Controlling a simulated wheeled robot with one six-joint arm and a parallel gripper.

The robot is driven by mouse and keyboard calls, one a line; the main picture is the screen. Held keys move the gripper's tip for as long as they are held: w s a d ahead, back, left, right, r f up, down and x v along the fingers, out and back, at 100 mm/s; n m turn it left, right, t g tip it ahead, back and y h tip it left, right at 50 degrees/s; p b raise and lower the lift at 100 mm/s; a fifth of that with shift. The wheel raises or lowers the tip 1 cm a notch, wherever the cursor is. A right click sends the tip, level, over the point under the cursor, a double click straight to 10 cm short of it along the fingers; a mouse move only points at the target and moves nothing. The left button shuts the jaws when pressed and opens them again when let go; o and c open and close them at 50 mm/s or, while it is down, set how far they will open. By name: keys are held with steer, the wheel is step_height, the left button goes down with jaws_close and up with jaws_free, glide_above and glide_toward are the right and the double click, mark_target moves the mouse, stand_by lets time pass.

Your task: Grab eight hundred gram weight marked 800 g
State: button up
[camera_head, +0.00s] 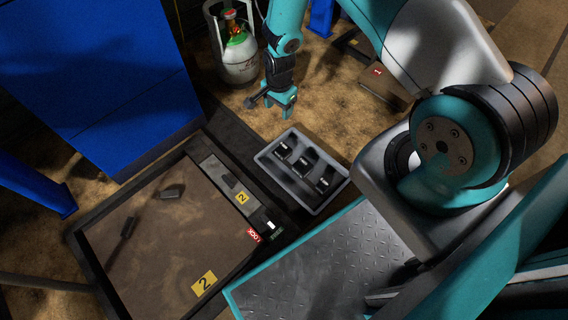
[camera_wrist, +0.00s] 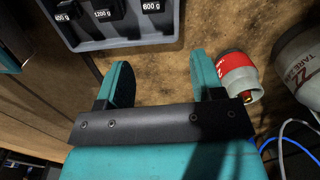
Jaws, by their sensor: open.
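Dark block weights lie in a grey tray (camera_head: 262,158) beside the scale. In the wrist view the tray (camera_wrist: 120,43) is at the upper left. Its white labels read 600 g on the right weight (camera_wrist: 155,6) and 1200 g on the middle weight (camera_wrist: 104,14). The left weight's label (camera_wrist: 63,17) is cut off and its first digit is unclear, so I cannot tell which weight is the 800 g one. My gripper (camera_head: 281,103) hangs beyond the tray in the head view. In the wrist view my gripper (camera_wrist: 159,65) is open and empty, with bare floor between its fingers.
A floor scale (camera_head: 150,265) with a brown plate and yellow 2 labels lies at the lower left, with small dark objects (camera_head: 172,191) on it. A gas cylinder (camera_head: 240,62) stands behind my gripper. A blue cabinet (camera_head: 90,80) fills the upper left.

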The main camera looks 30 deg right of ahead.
steer(key=m+b, duration=0.1)
steer(key=b, duration=0.1)
glide_above(283, 149)
steer(key=w+d, duration=0.1)
step_height(283, 149, down, 7)
step_height(283, 149, down, 11)
steer(key=b, duration=0.6)
steer(key=shift+d+r, duration=0.1)
steer(key=shift+r, duration=0.05)
steer(key=f+b, duration=0.2)
steer(key=f, duration=0.1)
steer(key=f+b, duration=0.2)
steer(key=f, duration=0.1)
steer(key=shift+s+a+f+b, duration=0.1)
steer(key=shift+a+b, duration=0.1)
steer(key=shift+b, duration=0.15)
steer(key=shift+c, duration=0.2)
steer(key=c, duration=1.1)
